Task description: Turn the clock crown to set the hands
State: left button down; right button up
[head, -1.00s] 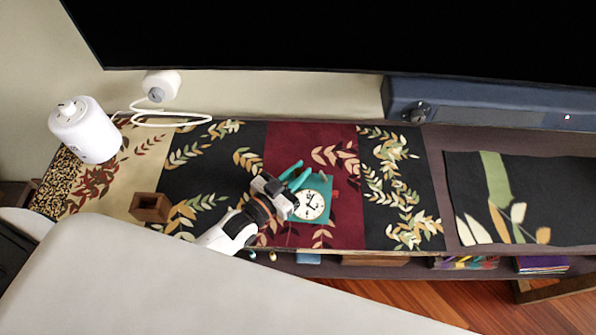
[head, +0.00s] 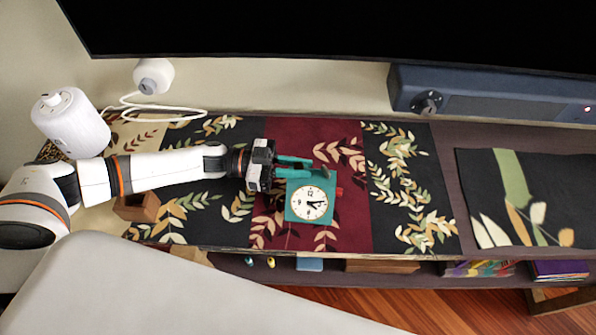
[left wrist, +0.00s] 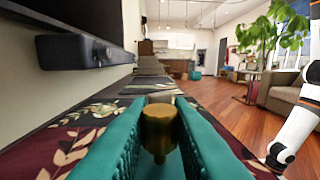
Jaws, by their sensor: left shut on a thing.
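The teal clock (head: 297,211) with a round white face stands on the dark red part of the patterned runner. Dark hands show on its face, but are too small to read exactly. My left gripper (head: 308,167) reaches in from the left with teal fingers at the clock's top. In the left wrist view, the fingers (left wrist: 160,135) are shut around a brass crown (left wrist: 159,128), one on each side. The crown is hidden in the head view. My right gripper is not in view.
A white cylindrical device (head: 72,125) stands at the left, with a white cable behind it. A small brown wooden box (head: 137,208) is near the front left. A dark blue soundbar-like unit (head: 500,95) is at the back right. The runner right of the clock is clear.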

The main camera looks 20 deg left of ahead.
pick_arm(q)
jog(key=shift+m+g+b, duration=0.8)
jog(key=shift+m+g, duration=0.5)
jog(key=shift+g, duration=0.7)
jog(key=shift+m+g, duration=0.3)
jog(key=shift+g, duration=0.2)
jog(key=c, duration=1.3)
grip_release()
jog(key=shift+d, duration=0.1)
jog(key=shift+c, duration=0.2)
